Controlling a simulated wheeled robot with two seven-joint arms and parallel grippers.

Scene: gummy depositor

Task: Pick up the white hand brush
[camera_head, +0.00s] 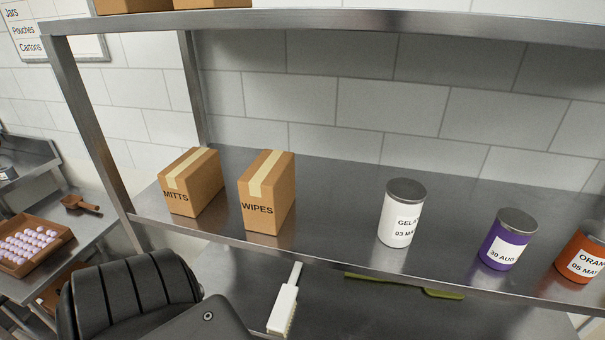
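The white hand brush (283,309) is at the bottom centre of the head view, on the steel surface below the shelf. Dark parts at the lower left look like my own body and lie just left of the brush. Neither of my grippers shows, so I cannot see their fingers or any contact with the brush.
The steel shelf (330,258) spans above the lower surface. It holds a MITTS box (190,182), a WIPES box (267,192), a white can (402,213), a purple can (508,240) and an orange can (583,255). A green tool (442,294) lies right of the brush. A brown tray (30,243) stands left.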

